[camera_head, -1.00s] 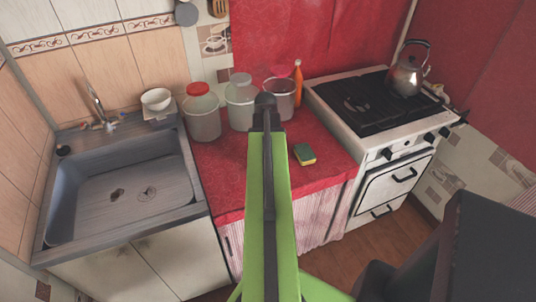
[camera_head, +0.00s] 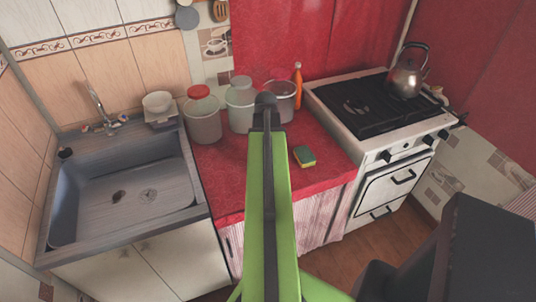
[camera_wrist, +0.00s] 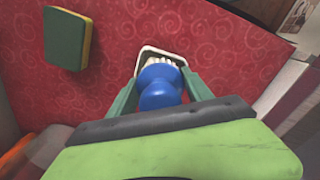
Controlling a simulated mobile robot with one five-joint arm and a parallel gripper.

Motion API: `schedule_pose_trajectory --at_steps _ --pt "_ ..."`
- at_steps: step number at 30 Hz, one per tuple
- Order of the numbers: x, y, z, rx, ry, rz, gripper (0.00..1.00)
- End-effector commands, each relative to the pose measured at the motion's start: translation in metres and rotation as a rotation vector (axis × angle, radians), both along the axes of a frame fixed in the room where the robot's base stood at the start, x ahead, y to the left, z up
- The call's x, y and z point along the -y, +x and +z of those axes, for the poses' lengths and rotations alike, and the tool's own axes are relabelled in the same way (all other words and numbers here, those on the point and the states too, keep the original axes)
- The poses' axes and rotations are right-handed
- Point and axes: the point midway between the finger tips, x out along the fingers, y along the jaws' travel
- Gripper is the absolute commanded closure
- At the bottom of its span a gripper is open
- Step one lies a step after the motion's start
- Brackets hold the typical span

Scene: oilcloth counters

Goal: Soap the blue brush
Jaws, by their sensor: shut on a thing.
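In the wrist view, my gripper (camera_wrist: 160,82) is shut on a blue brush (camera_wrist: 159,92), with a green finger on each side of it. The brush's pale bristles (camera_wrist: 157,61) face away from me. They overlap a small white-rimmed dish (camera_wrist: 181,54) on the red counter. I cannot tell whether the bristles touch what is in the dish, and its contents are mostly hidden by the brush. In the head view, my green arm hides the gripper, the brush and the dish.
A green and yellow sponge (camera_head: 304,156) lies right of my arm on the red counter (camera_head: 227,180). A red-lidded jar (camera_head: 202,115), a second jar (camera_head: 240,105) and another container (camera_head: 280,97) stand at the back. A sink (camera_head: 125,190) is left, a stove (camera_head: 375,115) right.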

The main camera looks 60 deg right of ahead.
Motion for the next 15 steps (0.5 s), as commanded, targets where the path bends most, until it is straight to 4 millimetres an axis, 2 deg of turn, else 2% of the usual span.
schedule_pose_trajectory --at_steps 1,15 --pt "0.0 0.0 0.011 0.0 0.0 0.0 0.74" --pt "0.0 0.0 0.054 0.0 0.0 0.0 0.74"
